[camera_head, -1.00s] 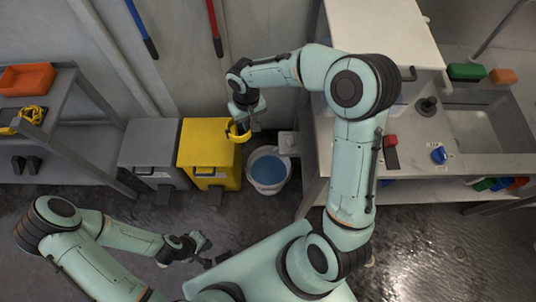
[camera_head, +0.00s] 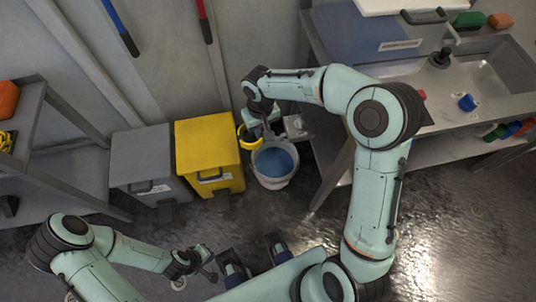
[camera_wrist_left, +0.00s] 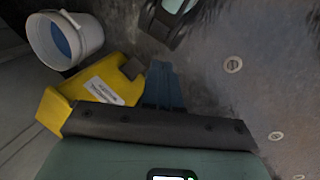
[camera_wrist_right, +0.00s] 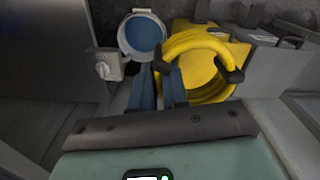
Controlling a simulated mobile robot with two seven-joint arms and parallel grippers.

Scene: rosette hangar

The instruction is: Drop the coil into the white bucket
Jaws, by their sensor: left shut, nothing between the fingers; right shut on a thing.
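The yellow coil (camera_wrist_right: 198,62) hangs from my right gripper (camera_wrist_right: 170,75), which is shut on it; black bands show on the coil. In the head view the coil (camera_head: 243,139) is at the left rim of the white bucket (camera_head: 273,182), and my right gripper (camera_head: 262,131) is above the bucket's far side. The bucket, with blue inside, stands on the floor; it also shows in the right wrist view (camera_wrist_right: 143,35) and the left wrist view (camera_wrist_left: 62,38). My left gripper (camera_head: 208,268) is shut and empty, low over the floor, well away from the bucket.
A yellow pedal bin (camera_head: 208,150) stands just left of the bucket, with a grey bin (camera_head: 142,160) beyond it. A sink bench (camera_head: 480,85) is on the right and a grey shelf (camera_head: 50,190) on the left. A small pale box (camera_head: 296,126) is behind the bucket.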

